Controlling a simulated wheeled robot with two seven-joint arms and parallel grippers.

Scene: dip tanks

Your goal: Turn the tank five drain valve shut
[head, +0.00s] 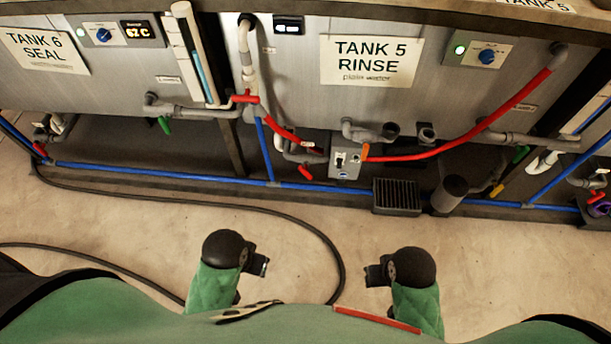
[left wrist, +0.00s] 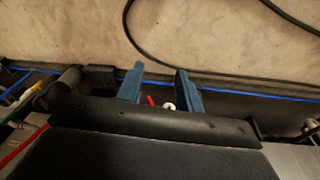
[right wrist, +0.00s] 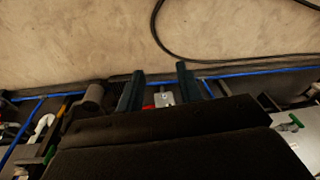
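The tank 5 (head: 440,95) front has a "TANK 5 RINSE" sign (head: 371,61). Several valve handles show around its lower pipes: a red handle (head: 245,97) at its left edge, a red handle (head: 305,172) low down, an orange handle (head: 365,151) beside a small grey box (head: 345,158), and a green handle (head: 520,154) at the right. I cannot tell which is the drain valve. My left gripper (head: 259,265) and right gripper (head: 375,273) are over the floor, apart from the pipes. In the left wrist view (left wrist: 158,78) and right wrist view (right wrist: 160,80) the fingers are spread and empty.
The tank 6 (head: 110,80) stands at the left. A blue pipe (head: 200,178) runs low along the tanks. A red hose (head: 440,152) crosses tank 5's front. A black floor grate (head: 397,197) lies below. A black hose (head: 240,208) curves across otherwise clear floor.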

